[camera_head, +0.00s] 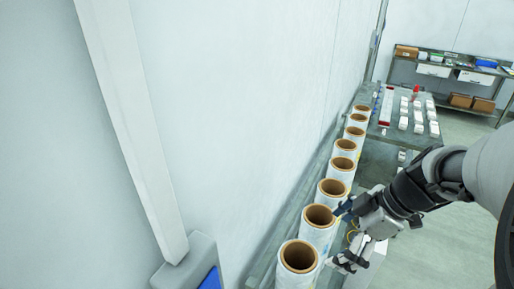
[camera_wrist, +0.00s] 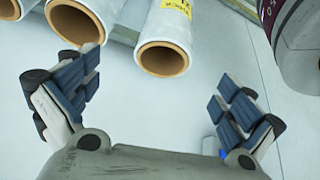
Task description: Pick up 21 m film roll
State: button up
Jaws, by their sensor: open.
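Several white film rolls with brown cardboard cores stand in a row along the wall in the head view, the nearest roll (camera_head: 298,262) at the bottom and another roll (camera_head: 318,222) just behind it. My gripper (camera_head: 342,236) is to the right of these near rolls, with its fingers apart. In the wrist view my open gripper (camera_wrist: 150,95) has nothing between its fingers. A film roll with a yellow label (camera_wrist: 168,45) shows ahead of the gap, and another roll (camera_wrist: 80,22) is beside it at the left. I cannot tell which roll is the 21 m one.
A grey shelf (camera_head: 258,270) carries the row close against the white wall. A table (camera_head: 416,136) with small white boxes stands beyond my arm. A workbench (camera_head: 450,70) with bins is at the back right. A dark red and grey object (camera_wrist: 295,40) is at the wrist view's upper right.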

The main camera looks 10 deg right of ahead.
jog(key=a+r+b+x, duration=0.1)
jog(key=a+b+x, duration=0.1)
jog(key=x, duration=1.5)
jog(key=shift+a+f+y+b, duration=0.3)
jog(key=shift+y+b, duration=0.1)
jog(key=shift+b, duration=0.5)
jog(key=shift+s, duration=0.1)
jog(key=shift+s, duration=0.1)
jog(key=c, duration=0.6)
jog(key=shift+s+f, duration=0.1)
jog(key=shift+s, duration=0.1)
jog(key=c, duration=1.2)
jog(key=shift+c, duration=0.6)
